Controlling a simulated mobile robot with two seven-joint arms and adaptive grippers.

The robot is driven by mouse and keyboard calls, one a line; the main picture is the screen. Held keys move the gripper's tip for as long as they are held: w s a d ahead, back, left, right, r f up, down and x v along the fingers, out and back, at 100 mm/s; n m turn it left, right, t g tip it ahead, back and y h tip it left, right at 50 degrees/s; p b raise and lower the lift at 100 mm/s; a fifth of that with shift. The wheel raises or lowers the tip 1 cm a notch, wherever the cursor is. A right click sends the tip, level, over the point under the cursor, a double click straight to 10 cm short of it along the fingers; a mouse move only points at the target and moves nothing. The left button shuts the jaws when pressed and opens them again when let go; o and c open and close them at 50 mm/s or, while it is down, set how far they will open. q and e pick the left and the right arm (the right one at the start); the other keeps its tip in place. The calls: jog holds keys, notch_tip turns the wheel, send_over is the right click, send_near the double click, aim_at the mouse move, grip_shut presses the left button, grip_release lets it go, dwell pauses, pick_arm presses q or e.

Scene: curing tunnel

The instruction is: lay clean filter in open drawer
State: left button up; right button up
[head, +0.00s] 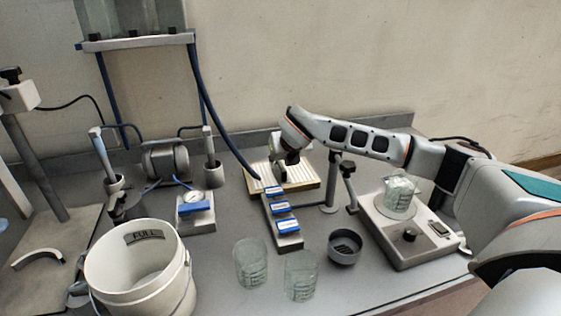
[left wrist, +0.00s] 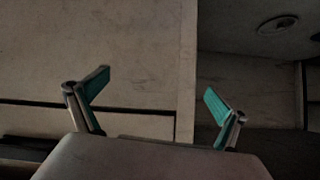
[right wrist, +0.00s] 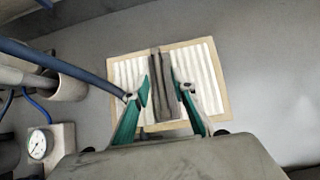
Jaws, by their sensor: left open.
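The clean filter (head: 307,182) is a pale pleated panel in a tan frame, lying flat at the back of the bench. In the right wrist view the filter (right wrist: 209,62) has a dark raised strip across its middle. My right gripper (head: 283,178) is over it, and in the right wrist view its fingertips (right wrist: 162,86) are drawn in against both sides of that strip. My left gripper (left wrist: 157,82) is open and empty in front of plain grey-brown panels, and it is not in the head view. I cannot make out an open drawer in any view.
A blue-handled manifold (head: 287,228) stands just in front of the filter. Glass beakers (head: 301,276), a dark cup (head: 344,247), a white bucket (head: 140,270) and a hotplate with a beaker (head: 402,236) are nearby. A blue hose (head: 222,120) hangs down left of the filter.

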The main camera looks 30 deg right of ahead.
jog(key=shift+r, duration=0.2)
jog(key=v, duration=1.1)
jog(key=shift+o, duration=0.5)
jog(key=shift+s+r, duration=0.2)
jog(key=shift+w+d+f+m+g+y+b, duration=0.25)
jog(key=shift+w+d+f+y, duration=0.2)
jog(key=shift+w+f+y, duration=1)
jog(key=shift+w+d+f+m+g+y+b, duration=0.3)
jog(key=shift+w+f+y, duration=0.6)
jog(key=shift+f, duration=0.9)
jog(key=shift+w+d+f+m+g+y+b, duration=0.2)
jog(key=shift+w+d+f+y, duration=0.35)
jog(key=shift+w+f+y, duration=0.9)
jog(key=shift+s+f+h, duration=0.15)
jog(key=shift+s+h, duration=0.1)
jog(key=shift+h, duration=0.05)
grip_shut()
